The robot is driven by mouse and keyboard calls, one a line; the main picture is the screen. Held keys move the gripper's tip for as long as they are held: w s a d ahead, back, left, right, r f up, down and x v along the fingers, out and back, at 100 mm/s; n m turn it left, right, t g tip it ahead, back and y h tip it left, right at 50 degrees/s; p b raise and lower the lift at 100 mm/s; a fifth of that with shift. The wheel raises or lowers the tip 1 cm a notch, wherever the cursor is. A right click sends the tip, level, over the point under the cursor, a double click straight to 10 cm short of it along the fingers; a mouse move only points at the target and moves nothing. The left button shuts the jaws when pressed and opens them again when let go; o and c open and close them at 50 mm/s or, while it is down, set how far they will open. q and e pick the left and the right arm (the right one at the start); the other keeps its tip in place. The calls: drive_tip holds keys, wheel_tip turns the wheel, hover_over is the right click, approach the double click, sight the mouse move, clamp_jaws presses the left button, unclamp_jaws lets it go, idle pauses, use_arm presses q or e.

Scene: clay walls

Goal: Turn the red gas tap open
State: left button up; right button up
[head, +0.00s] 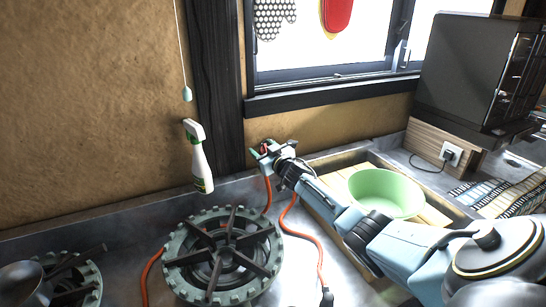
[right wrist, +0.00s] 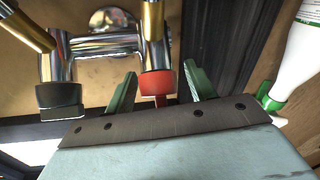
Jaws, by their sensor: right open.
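The red gas tap (right wrist: 157,86) hangs on a chrome pipe with brass parts (right wrist: 152,25), beside a black tap (right wrist: 60,97). My right gripper (right wrist: 161,72) is open, with one green finger on each side of the red tap. Gaps show between the fingers and the tap, so it is not gripped. In the head view my right gripper (head: 263,150) is at the wall fitting below the window's left corner, and only a little red shows there. My left gripper is not in view.
A white spray bottle (head: 201,165) is left of my right gripper. An orange hose (head: 291,229) runs down near a green-rimmed gas burner (head: 222,256). A pale green bowl (head: 386,193) sits in a wooden tray behind my right arm. A dark oven (head: 470,75) stands at right.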

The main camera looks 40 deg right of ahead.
drive_tip(key=shift+s, duration=0.5)
drive_tip(key=s+a+p, duration=0.2)
drive_tip(key=s, duration=0.9)
drive_tip(key=shift+s+a, duration=0.15)
drive_tip(key=shift+s, duration=0.25)
drive_tip(key=shift+r+p, duration=0.15)
drive_tip(key=shift+p, duration=0.2)
